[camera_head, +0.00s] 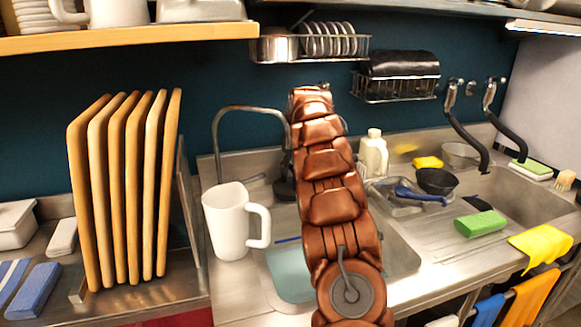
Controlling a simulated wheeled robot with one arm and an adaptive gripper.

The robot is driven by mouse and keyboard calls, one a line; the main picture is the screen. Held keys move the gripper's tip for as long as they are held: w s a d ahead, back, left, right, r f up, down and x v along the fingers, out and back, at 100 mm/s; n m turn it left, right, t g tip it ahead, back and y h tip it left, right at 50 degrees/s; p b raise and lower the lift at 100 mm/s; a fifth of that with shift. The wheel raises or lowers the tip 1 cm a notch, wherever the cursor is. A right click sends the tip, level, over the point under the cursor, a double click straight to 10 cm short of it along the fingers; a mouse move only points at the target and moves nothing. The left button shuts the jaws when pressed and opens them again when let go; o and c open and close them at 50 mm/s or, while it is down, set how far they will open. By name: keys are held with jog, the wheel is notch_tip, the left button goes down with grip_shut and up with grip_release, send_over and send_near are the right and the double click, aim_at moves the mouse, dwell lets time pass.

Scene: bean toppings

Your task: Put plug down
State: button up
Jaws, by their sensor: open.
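No plug can be made out in this view. My copper-brown segmented arm (333,200) rises through the middle of the picture, in front of the sink. My gripper cannot be made out; the arm hides what lies behind it. A small dark shape (284,188) shows just left of the arm, and I cannot tell what it is. The left sink basin (402,258) is partly covered by my arm. A pale teal board or sheet (288,272) lies in its left part.
A white jug (228,222) stands at the sink's left edge, below a curved faucet (214,140). Upright wooden boards (120,190) fill the left counter. A green sponge (481,223), black bowl (437,181) and yellow cloth (541,247) lie right. A shelf (130,38) overhangs the upper left.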

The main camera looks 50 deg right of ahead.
jog(key=s+a+b, duration=0.3)
jog(key=s+a, duration=0.2)
jog(key=s, duration=0.4)
dwell(0.5)
jog(key=shift+d, duration=0.1)
dwell(0.4)
